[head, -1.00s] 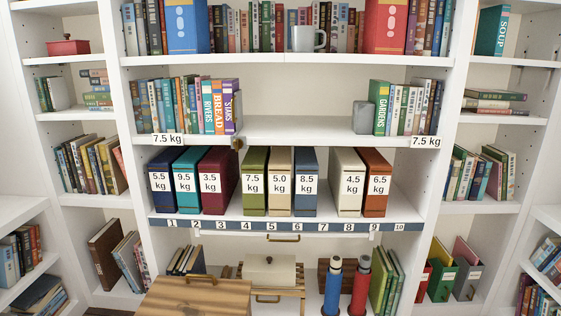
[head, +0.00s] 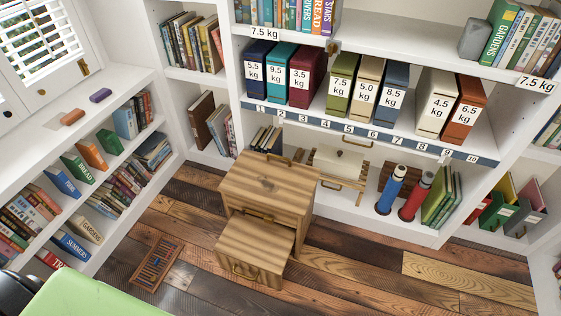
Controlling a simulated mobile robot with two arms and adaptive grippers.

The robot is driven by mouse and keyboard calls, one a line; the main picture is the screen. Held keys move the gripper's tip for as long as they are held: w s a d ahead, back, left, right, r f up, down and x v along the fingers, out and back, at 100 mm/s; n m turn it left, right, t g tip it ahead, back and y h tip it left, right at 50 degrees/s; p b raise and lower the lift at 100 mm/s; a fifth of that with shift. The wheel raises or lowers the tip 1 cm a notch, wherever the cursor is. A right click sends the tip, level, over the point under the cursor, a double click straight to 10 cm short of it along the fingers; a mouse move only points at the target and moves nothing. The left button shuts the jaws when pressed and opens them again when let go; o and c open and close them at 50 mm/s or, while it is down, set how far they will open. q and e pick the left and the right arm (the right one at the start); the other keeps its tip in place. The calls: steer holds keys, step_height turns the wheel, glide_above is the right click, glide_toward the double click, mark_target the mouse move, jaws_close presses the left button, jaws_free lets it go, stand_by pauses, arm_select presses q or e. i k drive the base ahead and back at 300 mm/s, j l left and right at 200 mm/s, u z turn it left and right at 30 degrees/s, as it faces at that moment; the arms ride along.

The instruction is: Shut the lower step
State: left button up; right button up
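The wooden step unit (head: 268,184) stands on the plank floor in front of the middle bookcase, with a brass handle at the back edge of its top. Its lower step (head: 255,244) sticks out from the front, towards me, with a wide top showing. A small brass piece shows where the lower step meets the taller part. Neither of my grippers is in view, and nothing is seen touching the step.
Plank floor is open to the right of the step. A slatted floor vent (head: 156,263) lies to its left. Blue (head: 391,189) and red (head: 415,195) bottles stand on the bottom shelf at right. A low bookcase (head: 158,77) runs along the left. A light green surface (head: 100,296) fills the lower left corner.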

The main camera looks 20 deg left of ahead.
mark_target(248, 247)
steer(key=u, duration=1.05)
